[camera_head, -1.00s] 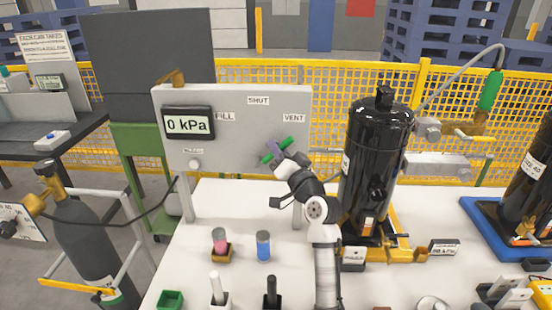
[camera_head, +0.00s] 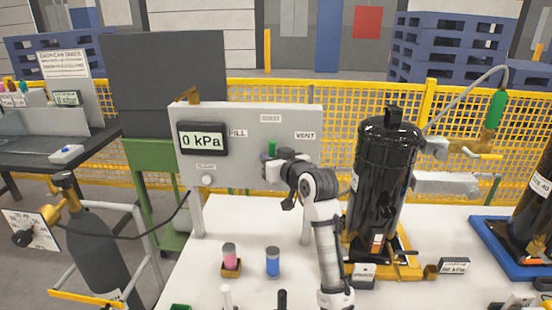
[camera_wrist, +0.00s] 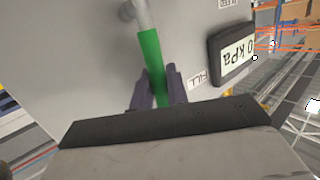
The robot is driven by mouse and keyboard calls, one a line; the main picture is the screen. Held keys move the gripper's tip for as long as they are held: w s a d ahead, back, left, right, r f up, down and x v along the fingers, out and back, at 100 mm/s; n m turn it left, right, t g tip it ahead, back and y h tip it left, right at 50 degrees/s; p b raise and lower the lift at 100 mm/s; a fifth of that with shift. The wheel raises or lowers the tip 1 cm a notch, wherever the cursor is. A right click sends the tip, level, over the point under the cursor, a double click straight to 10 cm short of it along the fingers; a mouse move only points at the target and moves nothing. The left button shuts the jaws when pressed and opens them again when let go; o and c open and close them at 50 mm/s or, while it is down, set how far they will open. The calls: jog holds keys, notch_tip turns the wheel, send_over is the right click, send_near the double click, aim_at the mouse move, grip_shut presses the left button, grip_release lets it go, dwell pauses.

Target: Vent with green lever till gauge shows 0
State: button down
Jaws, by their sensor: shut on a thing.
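The gauge (camera_head: 202,138) on the grey panel (camera_head: 240,165) reads 0 kPa. It also shows upside down in the wrist view (camera_wrist: 233,48). The green lever (camera_head: 272,148) is at the panel's right part and stands roughly upright, toward the top label (camera_head: 271,118) rather than the VENT label (camera_head: 305,135). In the wrist view the green lever (camera_wrist: 150,50) runs from its grey pivot down between my fingers. My gripper (camera_wrist: 154,88) is shut on the lever's outer part. In the head view my gripper (camera_head: 272,165) hides the lever's lower part and pivot.
A black compressor tank (camera_head: 380,180) stands close to the right of my arm. Pink (camera_head: 229,257) and blue (camera_head: 272,262) containers stand on the white table (camera_head: 220,225) below the panel. A dark gas cylinder (camera_head: 92,250) stands at left, with a hose running toward the panel.

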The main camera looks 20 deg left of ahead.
jog(key=shift+a+n, duration=0.2)
jog(key=shift+n, duration=0.1)
jog(key=shift+s, duration=0.1)
jog(key=c, duration=1.6)
grip_release()
jog(key=shift+c, duration=0.2)
jog(key=b+v, duration=0.3)
jog(key=v, duration=1)
jog(key=shift+s+d+r+b, duration=0.25)
jog(key=shift+s+r+b, duration=0.05)
jog(key=shift+r+b, duration=0.1)
